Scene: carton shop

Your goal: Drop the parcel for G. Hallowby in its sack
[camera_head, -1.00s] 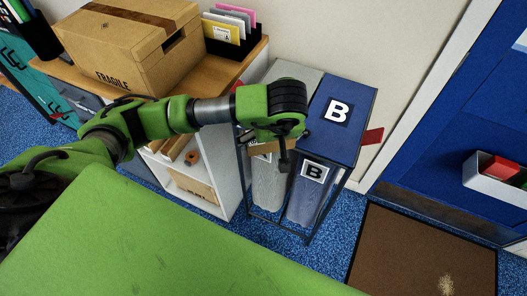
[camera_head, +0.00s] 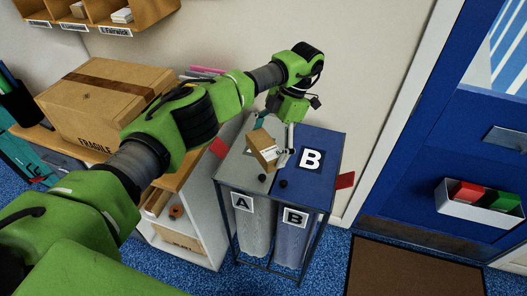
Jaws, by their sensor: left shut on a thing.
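My left gripper (camera_head: 284,140) is shut on a small brown cardboard parcel (camera_head: 263,147) and holds it tilted above the sack stand. The parcel bears a white label too small to read. The stand has a grey lid (camera_head: 236,173) on the left and a blue lid (camera_head: 316,179) marked B on the right; both look closed. Below hang a grey sack (camera_head: 254,235) with an A tag and a bluish sack (camera_head: 289,246) with a B tag. The sacks' insides are hidden. My right gripper is out of view.
A shelf unit with a large FRAGILE carton (camera_head: 105,97) stands left of the stand. Red flags (camera_head: 219,148) stick out at the stand's sides. A brown mat (camera_head: 415,270) lies on the floor.

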